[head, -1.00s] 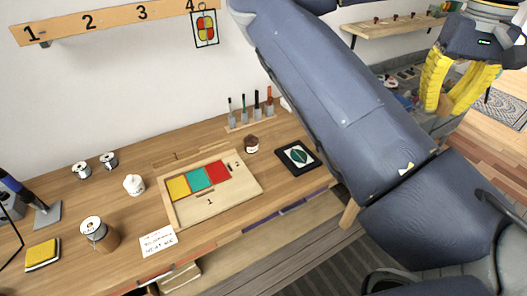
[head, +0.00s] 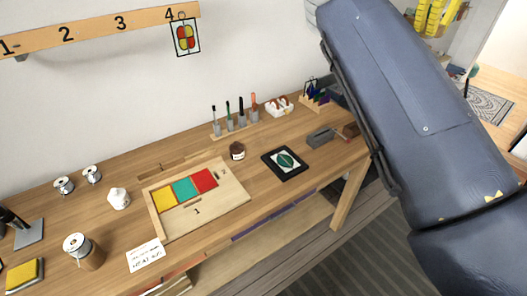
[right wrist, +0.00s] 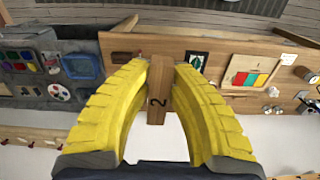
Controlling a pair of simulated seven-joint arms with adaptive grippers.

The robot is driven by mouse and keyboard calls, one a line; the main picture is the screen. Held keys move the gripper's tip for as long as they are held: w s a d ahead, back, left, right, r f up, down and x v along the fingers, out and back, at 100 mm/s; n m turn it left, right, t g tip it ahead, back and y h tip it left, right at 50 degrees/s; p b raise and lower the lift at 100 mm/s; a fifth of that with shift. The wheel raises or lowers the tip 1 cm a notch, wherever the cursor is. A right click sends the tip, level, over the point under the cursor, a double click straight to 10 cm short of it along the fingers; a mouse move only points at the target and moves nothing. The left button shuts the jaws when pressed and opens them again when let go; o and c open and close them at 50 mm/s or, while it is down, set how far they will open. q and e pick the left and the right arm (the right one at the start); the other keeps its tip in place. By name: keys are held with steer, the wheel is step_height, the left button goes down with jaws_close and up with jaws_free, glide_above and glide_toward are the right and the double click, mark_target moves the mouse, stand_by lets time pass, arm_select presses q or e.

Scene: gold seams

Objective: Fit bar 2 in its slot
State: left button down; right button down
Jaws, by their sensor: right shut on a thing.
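My right gripper (head: 437,15) is at the top right edge of the head view, partly cut off, high and away from the board. In the right wrist view its yellow fingers (right wrist: 162,72) are shut on bar 2 (right wrist: 157,108), a brown wooden bar marked 2. The wooden board (head: 225,207) lies on the bench with yellow, teal and red tiles in a row. My left gripper is not in view.
A black-framed leaf tile (head: 285,163) and a dark jar (head: 237,151) stand near the board's right side. A grey block (head: 320,138) and upright tools (head: 241,112) are farther right and back. A white card (head: 146,255) lies in front. My right arm covers the right of the view.

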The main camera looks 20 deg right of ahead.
steer(key=w+a+n, duration=0.5)
steer(key=w, duration=0.6)
steer(key=w+a+f+n, duration=0.6)
steer(key=w+a+n, duration=0.15)
steer(key=a, duration=0.25)
steer(key=w+a+f+n, duration=0.6)
steer(key=w+a+f, duration=0.1)
steer(key=w+a, duration=0.25)
steer(key=n, duration=1.8)
glide_above(215, 175)
step_height(215, 175, down, 33)
steer(key=shift+r, duration=0.15)
steer(key=shift+f, duration=0.8)
steer(key=shift+f, duration=0.9)
steer(key=shift+h, duration=0.3)
